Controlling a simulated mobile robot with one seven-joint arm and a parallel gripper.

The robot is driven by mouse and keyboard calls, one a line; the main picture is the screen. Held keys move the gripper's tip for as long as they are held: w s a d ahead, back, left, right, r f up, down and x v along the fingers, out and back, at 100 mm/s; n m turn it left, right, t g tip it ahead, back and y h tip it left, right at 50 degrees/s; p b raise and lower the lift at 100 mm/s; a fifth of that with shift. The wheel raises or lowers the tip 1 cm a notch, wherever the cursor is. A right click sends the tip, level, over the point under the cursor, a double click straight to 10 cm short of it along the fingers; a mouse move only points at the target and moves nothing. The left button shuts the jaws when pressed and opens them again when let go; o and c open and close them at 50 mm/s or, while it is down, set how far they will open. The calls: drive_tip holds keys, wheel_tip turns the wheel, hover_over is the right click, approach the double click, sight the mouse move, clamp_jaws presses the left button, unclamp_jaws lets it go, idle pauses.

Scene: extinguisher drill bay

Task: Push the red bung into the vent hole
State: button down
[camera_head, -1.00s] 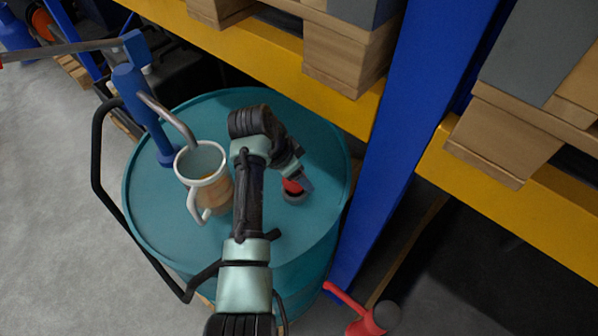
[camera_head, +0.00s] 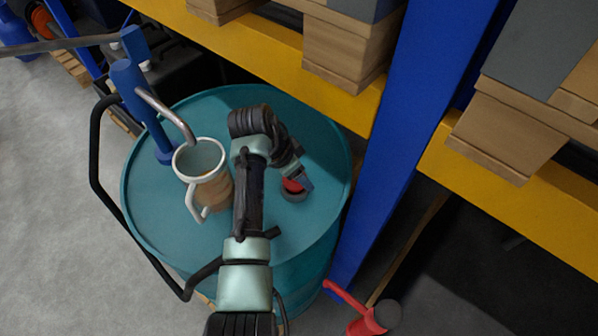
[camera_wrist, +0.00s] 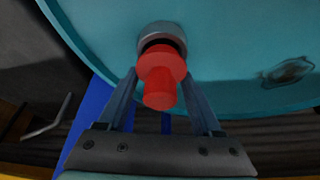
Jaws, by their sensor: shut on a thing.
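The red bung (camera_wrist: 160,90) has a wide flange and a narrower knob. My gripper (camera_wrist: 160,78) is shut on it, with one finger on each side. The bung is at the mouth of the grey vent collar (camera_wrist: 152,29) on the teal drum top. A dark gap shows between flange and collar, so the bung is not flush; how deep its lower end sits is hidden. In the head view, my gripper (camera_head: 300,179) partly covers the bung (camera_head: 290,185), and the grey collar (camera_head: 296,196) shows just below it.
A tan mug with a white rim (camera_head: 204,188) stands on the teal drum (camera_head: 160,215), left of my arm. A blue pump (camera_head: 132,85) with a curved spout stands behind the mug. A blue rack post (camera_head: 405,110) rises close right of the drum. A red object (camera_head: 350,302) lies on the floor.

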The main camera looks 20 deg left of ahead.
drive_tip(key=shift+f, duration=0.4)
